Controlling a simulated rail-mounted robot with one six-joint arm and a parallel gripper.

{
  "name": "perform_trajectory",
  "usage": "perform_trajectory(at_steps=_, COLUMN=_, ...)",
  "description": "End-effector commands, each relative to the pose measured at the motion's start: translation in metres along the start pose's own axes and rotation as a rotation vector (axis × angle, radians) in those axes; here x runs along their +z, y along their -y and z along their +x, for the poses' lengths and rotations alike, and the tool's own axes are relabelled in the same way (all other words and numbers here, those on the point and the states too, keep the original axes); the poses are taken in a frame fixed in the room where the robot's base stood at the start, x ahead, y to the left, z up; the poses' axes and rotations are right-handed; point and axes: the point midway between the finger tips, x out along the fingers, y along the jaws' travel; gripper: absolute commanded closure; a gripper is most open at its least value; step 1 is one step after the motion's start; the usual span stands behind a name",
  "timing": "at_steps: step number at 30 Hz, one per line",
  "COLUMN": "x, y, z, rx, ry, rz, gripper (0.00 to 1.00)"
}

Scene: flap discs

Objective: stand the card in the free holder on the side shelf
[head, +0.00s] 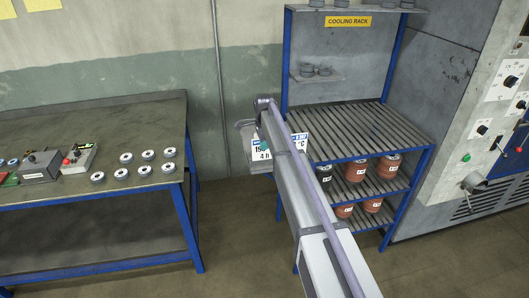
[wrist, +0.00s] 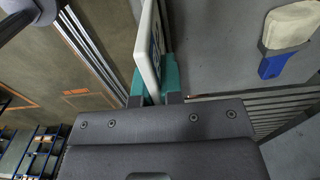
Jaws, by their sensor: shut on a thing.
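A white card with blue and black print (head: 262,153) shows on both sides of my arm in the head view, beside the left end of the cooling rack. My arm hides its middle. In the wrist view, the card (wrist: 151,45) is seen nearly edge-on, upright between the teal fingertips of my gripper (wrist: 155,82), which is shut on it. My gripper is hidden behind the arm in the head view. A grey ledge-like part (head: 245,128) shows left of the arm; I cannot tell whether it is the side shelf. No free holder can be made out.
The cooling rack (head: 375,130) has a bare slatted top and lower shelves with brown and dark spools. A table (head: 130,200) at left holds several flap discs (head: 126,157) and small control boxes. A grey machine (head: 470,120) stands at right. A beige-and-blue object (wrist: 290,30) shows in the wrist view.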

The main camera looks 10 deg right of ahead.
Motion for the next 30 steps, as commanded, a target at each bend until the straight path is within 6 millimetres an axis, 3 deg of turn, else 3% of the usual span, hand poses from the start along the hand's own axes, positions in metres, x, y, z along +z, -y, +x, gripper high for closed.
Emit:
perform_trajectory(at_steps=10, x=0.000, y=0.000, z=0.004, rx=0.000, ry=0.000, rz=0.000, gripper=1.00)
perform_trajectory(at_steps=11, x=0.000, y=0.000, z=0.003, rx=0.000, ry=0.000, rz=0.000, gripper=0.90)
perform_trajectory(at_steps=18, x=0.000, y=0.000, z=0.002, rx=0.000, ry=0.000, rz=0.000, gripper=0.67)
perform_trajectory(at_steps=26, x=0.000, y=0.000, z=-0.001, rx=0.000, ry=0.000, rz=0.000, gripper=0.67)
perform_trajectory(at_steps=30, x=0.000, y=0.000, z=-0.019, rx=0.000, ry=0.000, rz=0.000, gripper=0.67)
